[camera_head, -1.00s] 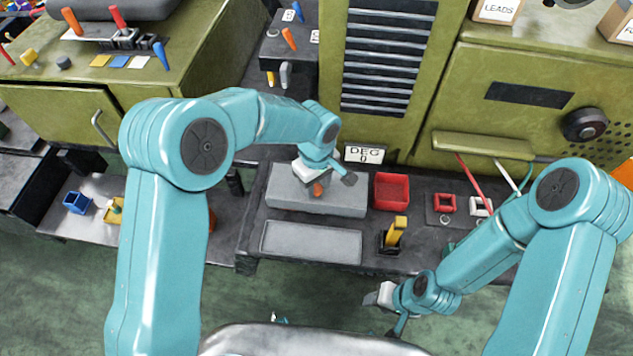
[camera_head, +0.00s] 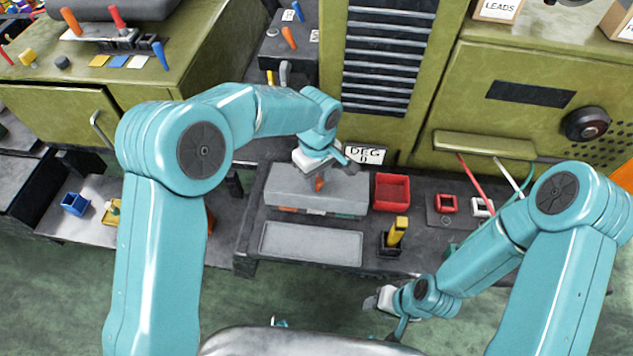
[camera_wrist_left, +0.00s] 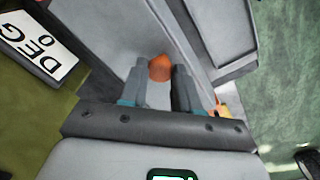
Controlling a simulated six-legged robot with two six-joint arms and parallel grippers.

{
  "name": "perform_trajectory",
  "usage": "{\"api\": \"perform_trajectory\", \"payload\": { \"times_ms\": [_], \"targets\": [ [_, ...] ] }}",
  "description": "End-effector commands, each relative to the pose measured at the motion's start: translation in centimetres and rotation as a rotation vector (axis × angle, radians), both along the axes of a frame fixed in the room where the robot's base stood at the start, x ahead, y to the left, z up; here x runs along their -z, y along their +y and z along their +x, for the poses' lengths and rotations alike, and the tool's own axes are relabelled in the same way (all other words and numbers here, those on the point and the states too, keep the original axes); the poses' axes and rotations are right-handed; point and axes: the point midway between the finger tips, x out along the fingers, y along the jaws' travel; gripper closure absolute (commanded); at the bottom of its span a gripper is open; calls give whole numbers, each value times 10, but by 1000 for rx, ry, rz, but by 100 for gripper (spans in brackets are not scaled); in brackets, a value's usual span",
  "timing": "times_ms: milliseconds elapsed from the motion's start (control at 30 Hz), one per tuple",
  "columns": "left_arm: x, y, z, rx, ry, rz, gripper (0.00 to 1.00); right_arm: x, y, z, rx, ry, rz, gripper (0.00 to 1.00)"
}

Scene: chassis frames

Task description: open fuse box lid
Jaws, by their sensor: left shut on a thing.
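The grey fuse box lid (camera_head: 342,193) is on the bench in the head view, with an orange knob (camera_head: 319,184) on it. Its front edge is raised a little, and small coloured pieces (camera_head: 345,214) show in the gap below it. My left gripper (camera_head: 321,176) is shut on the orange knob. In the left wrist view the knob (camera_wrist_left: 160,68) shows between the two fingers (camera_wrist_left: 160,85). My right gripper (camera_head: 378,300) is low in front of the bench, away from the box; its jaws are too small to read.
A shallow grey tray (camera_head: 312,260) lies in front of the box. A red bin (camera_head: 392,176) stands just to its right, and a yellow-handled tool in a black holder (camera_head: 390,243) is nearer the front edge. A DEG 0 sign (camera_head: 364,155) stands behind.

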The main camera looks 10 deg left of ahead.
Motion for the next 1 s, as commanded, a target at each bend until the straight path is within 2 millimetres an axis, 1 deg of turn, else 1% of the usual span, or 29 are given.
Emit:
{"api": "perform_trajectory", "payload": {
  "times_ms": [33,433,700,1000],
  "targets": [
    [-4,-1,9,0,-21,-6,100,3,0,0,0,0,0,57],
    [-18,-1,32,1,-20,-6,100,5,0,0,0,0,0,57],
    [-20,-2,39,3,-16,-4,100,4,0,0,0,0,0,57],
    [-19,-3,40,4,-11,-4,100,4,0,0,0,0,0,57]
  ]
}}
